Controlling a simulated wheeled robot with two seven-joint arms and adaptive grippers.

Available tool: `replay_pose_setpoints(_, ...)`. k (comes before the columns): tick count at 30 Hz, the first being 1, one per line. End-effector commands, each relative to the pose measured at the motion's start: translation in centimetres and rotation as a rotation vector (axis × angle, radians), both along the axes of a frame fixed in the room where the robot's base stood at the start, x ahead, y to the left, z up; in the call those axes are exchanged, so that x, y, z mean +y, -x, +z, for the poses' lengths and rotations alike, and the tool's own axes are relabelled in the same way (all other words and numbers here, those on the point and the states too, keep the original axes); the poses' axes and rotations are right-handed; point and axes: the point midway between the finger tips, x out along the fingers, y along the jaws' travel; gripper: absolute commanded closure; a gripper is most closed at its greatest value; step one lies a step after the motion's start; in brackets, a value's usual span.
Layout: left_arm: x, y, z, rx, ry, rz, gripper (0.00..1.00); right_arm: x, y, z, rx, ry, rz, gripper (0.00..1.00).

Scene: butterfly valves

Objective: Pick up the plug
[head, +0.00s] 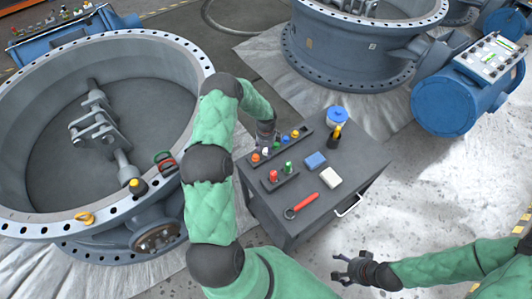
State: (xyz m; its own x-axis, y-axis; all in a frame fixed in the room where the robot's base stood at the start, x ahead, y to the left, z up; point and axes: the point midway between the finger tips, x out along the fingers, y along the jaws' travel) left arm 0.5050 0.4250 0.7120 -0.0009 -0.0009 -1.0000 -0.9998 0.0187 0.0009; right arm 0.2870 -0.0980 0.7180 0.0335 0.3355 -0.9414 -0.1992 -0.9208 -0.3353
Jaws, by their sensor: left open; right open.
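Several small coloured plugs stand in two dark racks on a grey cart. The long rack (302,136) holds an orange plug (255,158), a white one (265,151), a blue one (285,142) and a yellow-orange one (295,134). The short rack (281,181) holds a red plug (273,176) and a green plug (288,167). Which plug is meant I cannot tell. My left gripper (267,143) is open, pointing down at the middle of the long rack; its fingertips are small and partly hide what is there. My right gripper (340,269) is open and empty, in front of the cart.
The cart top (350,160) also carries a blue block (316,160), a white block (330,178), a red-handled ring tool (302,206), a dark cup (333,142) and a blue-lidded container (337,117). Large valve bodies stand left (60,220) and behind (345,60).

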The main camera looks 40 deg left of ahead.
Motion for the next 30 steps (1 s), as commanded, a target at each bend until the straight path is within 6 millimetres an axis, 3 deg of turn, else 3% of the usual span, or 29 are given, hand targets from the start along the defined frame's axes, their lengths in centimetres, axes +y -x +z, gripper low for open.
replay_pose_setpoints(4,0.0,0.0,0.1,-0.001,-0.001,0.000,0.47,0.0,0.0,0.1,0.000,0.000,0.000,0.25)
replay_pose_setpoints(9,0.0,0.0,0.1,-0.001,0.000,0.000,0.91,0.0,0.0,0.1,0.000,0.000,0.000,0.25)
replay_pose_setpoints(23,0.0,-0.1,0.5,-0.001,-0.001,-0.001,0.92,0.0,0.0,0.2,0.000,0.000,0.000,0.25)
replay_pose_setpoints(30,0.0,-0.1,2.9,-0.003,-0.002,-0.002,0.92,0.0,0.0,1.0,0.000,0.000,0.000,0.25)
